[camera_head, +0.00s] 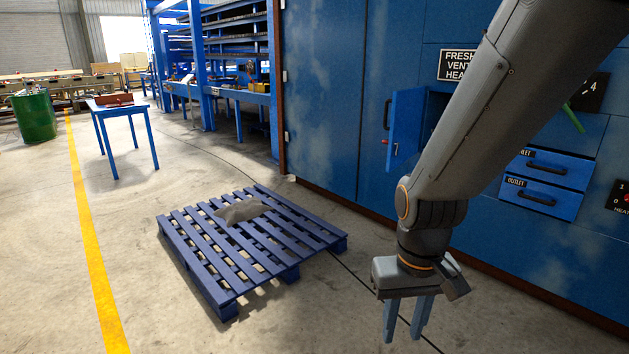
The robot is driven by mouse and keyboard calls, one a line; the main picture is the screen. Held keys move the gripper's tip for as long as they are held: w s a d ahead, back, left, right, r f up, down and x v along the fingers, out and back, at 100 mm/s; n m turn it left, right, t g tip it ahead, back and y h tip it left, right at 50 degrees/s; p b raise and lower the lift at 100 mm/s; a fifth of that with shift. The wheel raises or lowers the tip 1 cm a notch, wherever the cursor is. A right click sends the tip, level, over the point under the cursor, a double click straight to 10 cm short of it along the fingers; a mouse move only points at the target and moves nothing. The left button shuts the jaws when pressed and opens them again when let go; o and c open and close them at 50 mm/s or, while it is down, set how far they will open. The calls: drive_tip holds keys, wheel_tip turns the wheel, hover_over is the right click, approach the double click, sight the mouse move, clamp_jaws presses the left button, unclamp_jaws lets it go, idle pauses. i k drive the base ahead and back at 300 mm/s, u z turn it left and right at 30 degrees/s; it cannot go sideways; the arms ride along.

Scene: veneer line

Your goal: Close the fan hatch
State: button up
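A small blue hatch door (406,128) stands swung open on the blue machine wall, below and left of a partly covered sign that begins "FRESH". Its dark opening (436,112) shows just right of the door, partly hidden behind my arm. I cannot tell from the visible lettering that this is the fan hatch. My gripper (405,332) points down in front of the machine, well below the hatch and apart from it. Its two fingers are apart with nothing between them.
Two blue drawers (541,183) with black handles sit right of my arm. A blue pallet (290,254) with a grey sack (243,211) lies on the floor left of my gripper. A blue table (125,109) and green drum (34,117) stand farther back. Floor left of the pallet is clear.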

sight(408, 104)
drive_tip(key=i, duration=3.4)
drive_tip(key=z, duration=1.25)
